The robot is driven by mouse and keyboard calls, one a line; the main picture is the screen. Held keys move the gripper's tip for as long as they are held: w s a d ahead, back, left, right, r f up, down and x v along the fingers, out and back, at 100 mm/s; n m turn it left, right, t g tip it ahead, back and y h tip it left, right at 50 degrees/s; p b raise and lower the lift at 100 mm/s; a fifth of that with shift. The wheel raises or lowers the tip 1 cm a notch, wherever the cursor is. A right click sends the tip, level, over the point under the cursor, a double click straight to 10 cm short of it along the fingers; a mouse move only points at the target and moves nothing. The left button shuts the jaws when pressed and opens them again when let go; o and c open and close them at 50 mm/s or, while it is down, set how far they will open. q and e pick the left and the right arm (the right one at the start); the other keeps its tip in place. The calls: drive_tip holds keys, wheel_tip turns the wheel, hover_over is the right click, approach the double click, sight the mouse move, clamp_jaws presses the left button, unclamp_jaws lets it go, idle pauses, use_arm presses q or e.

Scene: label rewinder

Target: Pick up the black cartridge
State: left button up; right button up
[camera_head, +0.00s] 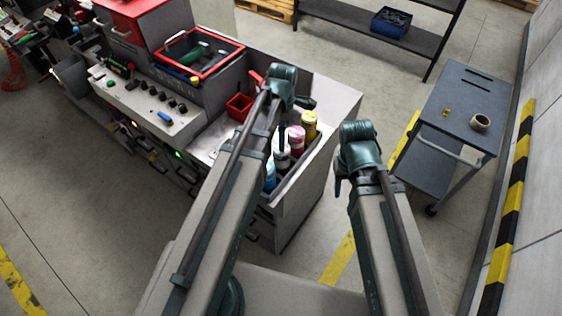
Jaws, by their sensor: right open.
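A row of cartridges stands in a bin at the right end of the machine bench: a yellow one (309,126), a magenta one (296,142) and a blue one (270,176). A pale cartridge with dark parts (282,160) stands between the magenta and blue ones, partly hidden by my left arm; I cannot tell for sure that it is the black cartridge. My right gripper (338,188) is open, small and dark below its wrist, right of the bin and apart from the cartridges. My left wrist is above the bin's back; its fingers cannot be made out.
A small red bin (239,106) and a control panel (150,105) are on the bench at left. A red-rimmed tray (200,55) sits behind. A grey cart (462,105) with a tape roll (480,122) stands at right. Open floor lies between bench and cart.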

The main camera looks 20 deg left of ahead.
sight(282, 158)
use_arm(q)
wheel_tip(282, 158, down, 8)
drive_tip(key=b, duration=0.7)
drive_tip(key=shift+r, duration=0.15)
drive_tip(key=f+b, duration=0.5)
drive_tip(key=shift+s+a+f, duration=0.1)
drive_tip(key=shift+s, duration=0.2)
clamp_jaws()
